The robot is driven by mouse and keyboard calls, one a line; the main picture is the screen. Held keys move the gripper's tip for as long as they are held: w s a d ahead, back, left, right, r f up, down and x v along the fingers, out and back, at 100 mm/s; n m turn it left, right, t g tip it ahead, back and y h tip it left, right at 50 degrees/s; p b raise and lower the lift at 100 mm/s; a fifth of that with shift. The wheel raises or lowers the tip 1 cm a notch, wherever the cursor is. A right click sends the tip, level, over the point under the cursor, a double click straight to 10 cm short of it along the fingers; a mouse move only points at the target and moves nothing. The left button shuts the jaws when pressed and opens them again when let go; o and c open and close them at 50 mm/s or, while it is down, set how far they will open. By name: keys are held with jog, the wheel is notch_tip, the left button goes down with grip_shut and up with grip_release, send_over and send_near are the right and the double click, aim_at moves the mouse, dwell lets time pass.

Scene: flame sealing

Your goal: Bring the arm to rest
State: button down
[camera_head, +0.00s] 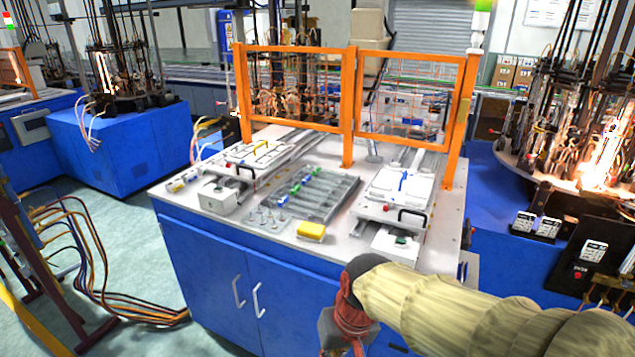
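My arm, in a beige cloth sleeve, reaches in from the lower right corner of the head view. It ends in a dark and red wrist in front of the workbench's (340,248) right front edge. My gripper (345,345) hangs below the wrist, partly cut off by the bottom edge. Its fingertips cannot be made out, so I cannot tell whether it is open or shut, or whether it holds anything.
The bench carries a left fixture (262,152), a right fixture (398,190), a grey rack (318,195) with small coloured parts, and a yellow block (311,230). An orange guard frame (347,110) stands behind. Flames burn on the machine (600,160) at right. Floor (135,260) at left is partly clear.

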jog(key=s+d+r+t, duration=0.1)
jog(key=s+d+r, duration=0.2)
jog(key=d, duration=0.2)
jog(key=s+d+r+m+t+h, duration=0.1)
jog(key=s+d+r, duration=0.2)
jog(key=d, duration=0.3)
jog(key=s+d+r+m+t+h, duration=0.1)
jog(key=s+d+r+t, duration=0.1)
jog(key=d, duration=0.3)
jog(key=shift+s+d+r, duration=0.3)
jog(key=shift+s+r, duration=0.15)
jog(key=shift+s, duration=0.25)
